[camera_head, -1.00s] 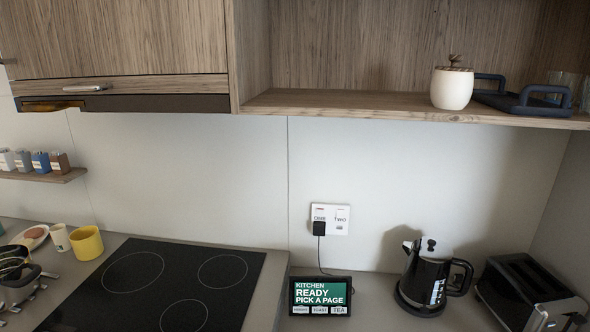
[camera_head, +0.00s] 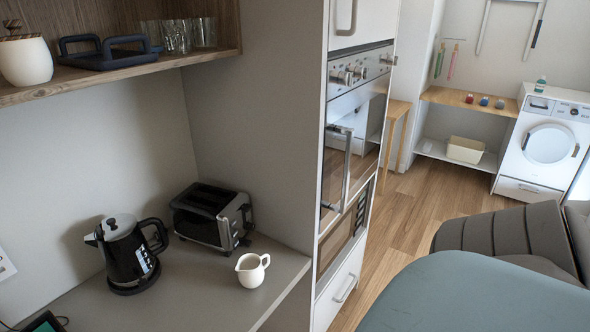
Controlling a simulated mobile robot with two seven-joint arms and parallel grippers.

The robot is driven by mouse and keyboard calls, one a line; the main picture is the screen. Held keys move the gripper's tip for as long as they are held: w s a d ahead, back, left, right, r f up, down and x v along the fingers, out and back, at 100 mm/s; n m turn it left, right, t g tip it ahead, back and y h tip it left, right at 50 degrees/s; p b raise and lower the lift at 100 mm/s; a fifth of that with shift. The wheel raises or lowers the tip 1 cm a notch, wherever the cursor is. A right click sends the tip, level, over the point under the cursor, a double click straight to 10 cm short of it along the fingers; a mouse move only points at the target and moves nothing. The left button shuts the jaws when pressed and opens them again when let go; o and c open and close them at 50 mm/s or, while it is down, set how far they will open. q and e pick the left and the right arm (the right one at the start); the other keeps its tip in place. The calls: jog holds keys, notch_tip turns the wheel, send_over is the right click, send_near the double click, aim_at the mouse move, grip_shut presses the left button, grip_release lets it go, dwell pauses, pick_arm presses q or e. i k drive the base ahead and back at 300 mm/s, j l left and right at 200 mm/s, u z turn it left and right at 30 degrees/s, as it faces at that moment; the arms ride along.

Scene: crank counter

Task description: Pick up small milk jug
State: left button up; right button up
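A small white milk jug (camera_head: 252,270) stands upright on the grey counter, near its right front corner. Its handle points to the right and its spout to the left. It stands in front of the black and silver toaster (camera_head: 212,215) and to the right of the black kettle (camera_head: 127,254), apart from both. Neither of my grippers shows in the head view.
A tall oven cabinet (camera_head: 341,175) rises to the right of the counter. A blue-grey rounded surface (camera_head: 475,295) and a grey chair (camera_head: 505,240) fill the lower right. A shelf (camera_head: 130,71) hangs above.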

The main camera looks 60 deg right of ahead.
aim_at(250, 268)
jog(key=z, duration=1.4)
